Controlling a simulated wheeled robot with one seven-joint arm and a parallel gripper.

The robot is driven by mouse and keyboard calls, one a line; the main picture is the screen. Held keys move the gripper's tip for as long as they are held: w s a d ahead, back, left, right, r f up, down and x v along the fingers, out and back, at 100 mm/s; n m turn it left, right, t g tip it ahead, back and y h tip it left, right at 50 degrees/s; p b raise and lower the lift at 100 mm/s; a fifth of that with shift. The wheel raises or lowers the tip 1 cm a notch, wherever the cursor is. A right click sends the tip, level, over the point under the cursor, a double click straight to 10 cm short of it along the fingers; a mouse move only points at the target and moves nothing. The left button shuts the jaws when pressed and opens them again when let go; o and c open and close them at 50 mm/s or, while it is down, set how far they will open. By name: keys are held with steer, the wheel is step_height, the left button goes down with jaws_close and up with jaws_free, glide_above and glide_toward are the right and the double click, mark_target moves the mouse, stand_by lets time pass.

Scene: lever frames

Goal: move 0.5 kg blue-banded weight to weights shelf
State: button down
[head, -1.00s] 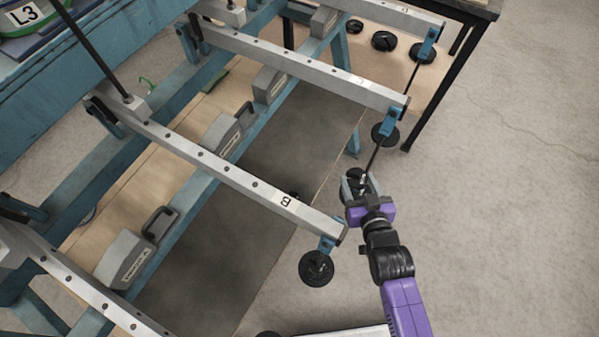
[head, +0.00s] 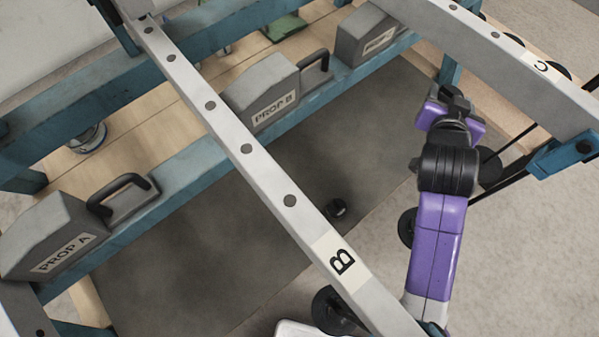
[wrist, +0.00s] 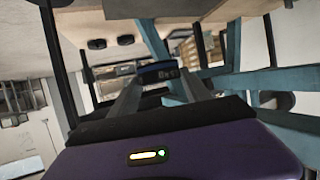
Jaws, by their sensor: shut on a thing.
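In the wrist view, my gripper (wrist: 158,85) is shut on the blue-banded weight (wrist: 158,72), a dark piece with a blue band and pale, hard-to-read marking. The weight is held between the fingertips, clear of any surface I can make out. A pale wooden surface (wrist: 112,58) with dark round weights (wrist: 97,44) shows at upper left there; I cannot tell for certain that it is the weights shelf.
Lever B (head: 240,150) crosses the middle, with a dark disc (head: 330,308) near its end. Lever C (head: 500,65) is at upper right, with a blue end fitting (head: 565,155) and rods close to my arm.

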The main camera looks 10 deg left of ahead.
mark_target(411, 149)
steer(key=shift+w+r, duration=0.25)
steer(key=shift+w, duration=0.2)
step_height(411, 149, down, 20)
steer(key=b, duration=0.7)
steer(key=shift+f, duration=0.15)
steer(key=shift+c, duration=2.4)
jaws_free()
steer(key=shift+f, duration=0.1)
